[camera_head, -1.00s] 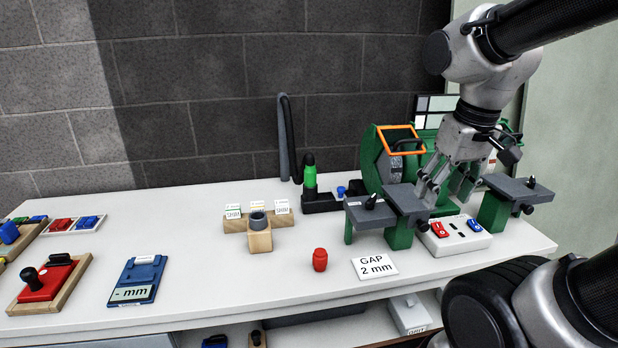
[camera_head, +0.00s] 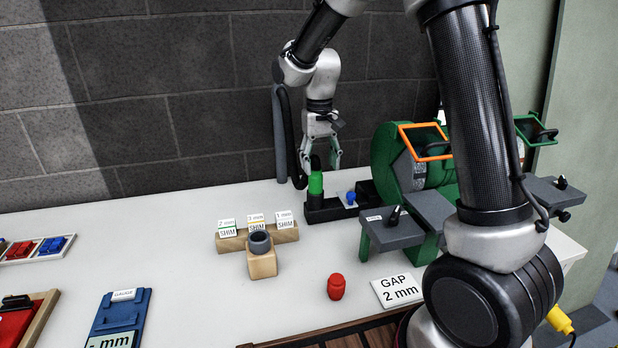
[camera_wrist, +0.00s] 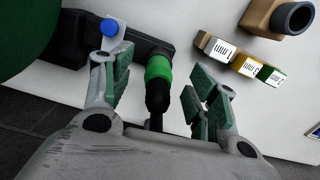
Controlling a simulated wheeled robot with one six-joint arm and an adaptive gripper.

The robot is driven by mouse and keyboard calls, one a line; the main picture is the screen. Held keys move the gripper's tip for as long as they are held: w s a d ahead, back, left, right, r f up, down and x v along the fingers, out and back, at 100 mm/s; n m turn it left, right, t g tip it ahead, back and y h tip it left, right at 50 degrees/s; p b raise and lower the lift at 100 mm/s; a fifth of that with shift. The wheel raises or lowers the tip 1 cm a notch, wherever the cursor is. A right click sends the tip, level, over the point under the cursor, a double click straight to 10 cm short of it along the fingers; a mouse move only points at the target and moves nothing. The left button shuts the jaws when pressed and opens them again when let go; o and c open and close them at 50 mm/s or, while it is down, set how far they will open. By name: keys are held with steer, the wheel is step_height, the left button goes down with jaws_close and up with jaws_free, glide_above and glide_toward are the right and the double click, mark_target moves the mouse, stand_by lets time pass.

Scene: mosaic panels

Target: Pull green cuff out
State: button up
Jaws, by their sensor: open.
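The green cuff (camera_head: 315,184) is a bright green sleeve around an upright black-topped fitting on a black block (camera_head: 322,212) at the back of the table. My gripper (camera_head: 320,158) is above it, pointing down, with its fingers apart. In the wrist view the green cuff (camera_wrist: 158,68) and its black end lie between the two open fingers of my gripper (camera_wrist: 155,90), with gaps on both sides. I see no finger touching the cuff. A dark hose (camera_head: 291,150) rises just left of my gripper in the head view.
A blue knob (camera_head: 350,197) stands right of the cuff, beside the green grinder with an orange-framed guard (camera_head: 425,141). A wooden shim rack (camera_head: 257,237), a red plug (camera_head: 336,286) and a GAP 2 mm card (camera_head: 397,290) are nearer.

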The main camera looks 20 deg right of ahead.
mark_target(315, 182)
steer(key=shift+w+a+r+t, duration=0.15)
steer(key=shift+w+r, duration=0.15)
steer(key=shift+w, duration=0.3)
steer(key=shift+w+a+r+t, duration=0.15)
steer(key=shift+w+r, duration=0.15)
steer(key=shift+w, duration=0.25)
steer(key=shift+m, duration=0.4)
steer(key=shift+s+f, duration=0.1)
steer(key=shift+f, duration=4.45)
jaws_close()
steer(key=shift+r, duration=3)
steer(key=shift+r, duration=0.15)
